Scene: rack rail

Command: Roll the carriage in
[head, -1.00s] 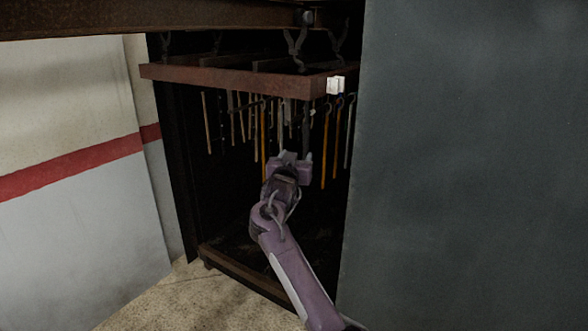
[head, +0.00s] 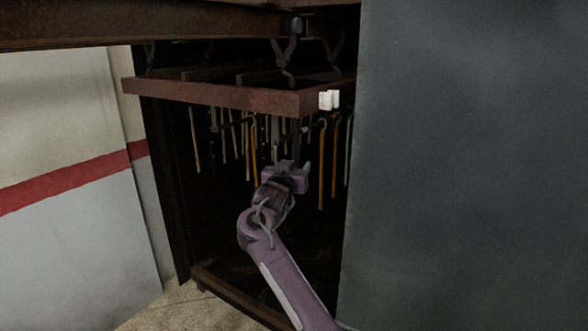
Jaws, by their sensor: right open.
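The carriage (head: 215,95) is a rusty red-brown frame hung by dark hooks from an overhead rail (head: 130,27). It is at the mouth of a dark cabinet (head: 262,250), with its front edge towards me. Several thin rods, some orange and some pale, hang below it. A small white block (head: 329,100) sits at its right front corner. My right gripper (head: 290,168) is open and empty, just below the carriage's front edge and in front of the hanging rods. Whether it touches a rod cannot be told. My left gripper is not in view.
A large grey panel (head: 470,170) closes off the right side. A white wall with a red stripe (head: 70,185) stands at the left. The cabinet has a low rusty sill (head: 235,298), and a patch of bare floor (head: 160,308) shows before it.

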